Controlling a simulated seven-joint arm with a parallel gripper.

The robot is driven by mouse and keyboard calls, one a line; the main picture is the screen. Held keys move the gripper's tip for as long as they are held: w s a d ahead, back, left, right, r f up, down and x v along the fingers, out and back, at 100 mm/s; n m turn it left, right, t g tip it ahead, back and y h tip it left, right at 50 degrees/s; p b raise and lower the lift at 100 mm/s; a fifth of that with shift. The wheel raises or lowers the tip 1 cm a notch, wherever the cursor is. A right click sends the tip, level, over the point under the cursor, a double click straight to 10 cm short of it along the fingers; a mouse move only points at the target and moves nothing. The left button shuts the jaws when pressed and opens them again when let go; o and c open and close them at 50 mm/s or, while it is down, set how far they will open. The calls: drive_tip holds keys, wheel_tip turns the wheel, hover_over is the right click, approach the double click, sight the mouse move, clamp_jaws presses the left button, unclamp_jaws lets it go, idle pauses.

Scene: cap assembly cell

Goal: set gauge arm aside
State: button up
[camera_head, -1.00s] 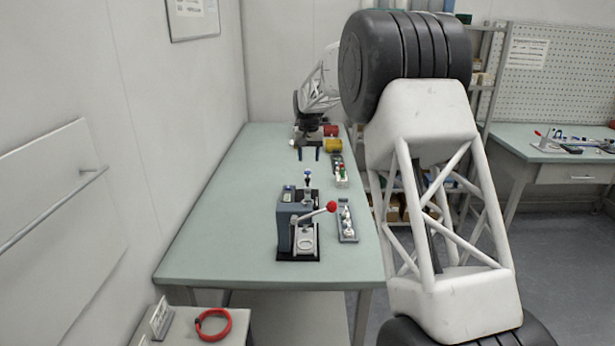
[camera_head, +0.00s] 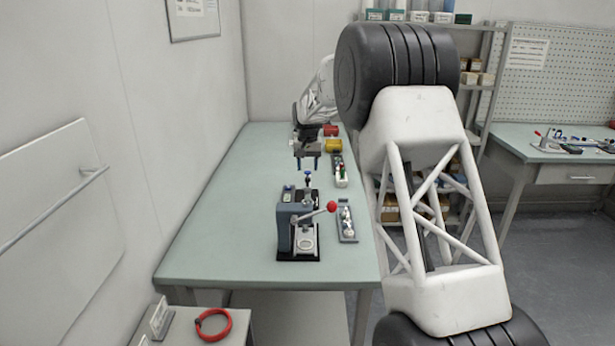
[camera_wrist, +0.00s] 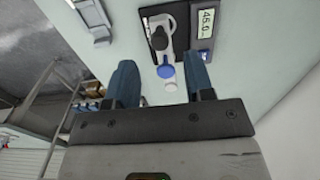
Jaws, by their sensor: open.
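The bench device (camera_head: 298,228) stands on the green table, with a red-ball lever (camera_head: 331,206) and a small display (camera_head: 289,193). A blue-topped upright piece (camera_head: 308,184) stands at its far side. In the wrist view, a pale arm-like part with a black knob (camera_wrist: 158,40) and a blue cap (camera_wrist: 165,72) lies beside the lit display (camera_wrist: 205,24). I take this to be the gauge arm. My gripper (camera_head: 307,163) is open and empty, pointing down just beyond the device. In the wrist view its blue fingers (camera_wrist: 160,78) appear on either side of the blue cap; contact cannot be told.
A tray of small white parts (camera_head: 346,225) lies right of the device. Another tray with green and red parts (camera_head: 341,178) and yellow (camera_head: 334,146) and red (camera_head: 331,130) containers stand farther back. The table's left side is clear. A red ring (camera_head: 214,324) lies on the near stand.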

sight(308, 178)
drive_tip(key=shift+f, duration=2.2)
clamp_jaws()
